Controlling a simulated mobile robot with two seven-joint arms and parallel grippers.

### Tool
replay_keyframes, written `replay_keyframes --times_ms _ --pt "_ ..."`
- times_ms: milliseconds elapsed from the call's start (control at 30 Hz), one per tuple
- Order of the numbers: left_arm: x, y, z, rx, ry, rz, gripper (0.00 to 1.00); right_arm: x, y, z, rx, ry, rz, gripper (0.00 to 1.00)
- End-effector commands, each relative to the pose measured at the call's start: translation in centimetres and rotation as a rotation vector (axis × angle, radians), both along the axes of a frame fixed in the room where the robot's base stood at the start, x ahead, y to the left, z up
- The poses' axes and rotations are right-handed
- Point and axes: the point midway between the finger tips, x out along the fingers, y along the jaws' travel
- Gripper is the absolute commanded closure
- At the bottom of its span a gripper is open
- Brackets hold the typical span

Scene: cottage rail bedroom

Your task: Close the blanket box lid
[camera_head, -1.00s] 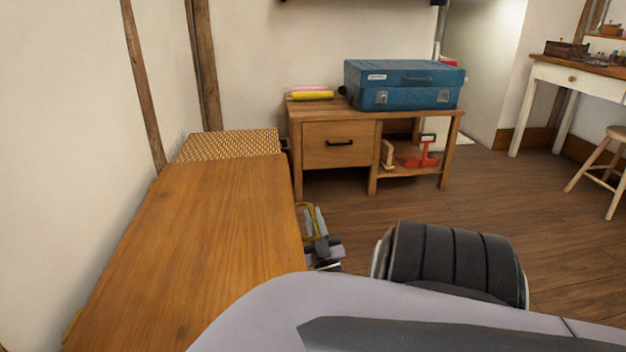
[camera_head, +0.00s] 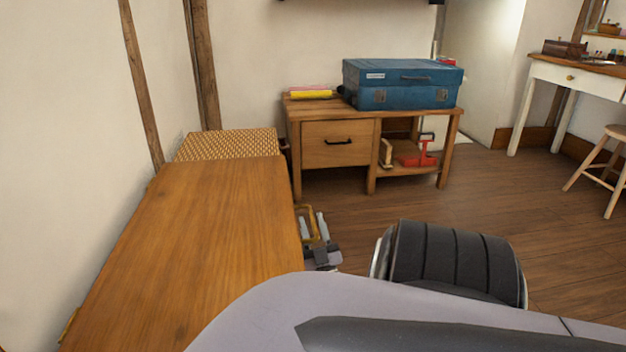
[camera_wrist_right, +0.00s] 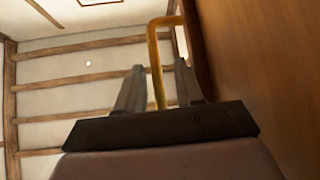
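The blanket box appears to be the long wooden box at the left, its wide brown lid (camera_head: 195,225) seen from above. The lid looks flat; I cannot tell whether it is fully shut. My right gripper (camera_head: 313,217) is beside the box's right edge, pointing up. In the right wrist view its two fingers (camera_wrist_right: 158,68) stand apart, one on each side of a brass handle bar (camera_wrist_right: 155,45), with a gap visible at the right finger. The bar also shows in the head view (camera_head: 309,210). A wood panel (camera_wrist_right: 255,70) runs close along the right. My left gripper is out of view.
A woven-topped piece (camera_head: 228,145) stands against the box's far end. Beyond is a wooden desk (camera_head: 340,143) with a blue case (camera_head: 402,84) on it. A stool (camera_head: 603,160) is at the right. The floor (camera_head: 480,190) between is clear.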

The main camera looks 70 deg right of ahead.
Motion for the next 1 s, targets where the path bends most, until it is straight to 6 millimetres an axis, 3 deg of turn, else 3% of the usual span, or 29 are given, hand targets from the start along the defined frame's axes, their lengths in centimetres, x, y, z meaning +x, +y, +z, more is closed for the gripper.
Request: replay_keyframes --times_ms 233,633,1000 --pt "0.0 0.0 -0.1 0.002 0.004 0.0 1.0 -0.2 0.3 -0.2 -0.003 -0.003 0.0 0.63" --pt "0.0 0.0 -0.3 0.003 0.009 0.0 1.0 -2.9 3.6 -4.3 0.0 0.0 0.0 0.63" --pt "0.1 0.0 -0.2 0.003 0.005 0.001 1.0 -3.3 4.0 -4.8 -0.003 -0.001 0.001 0.63"
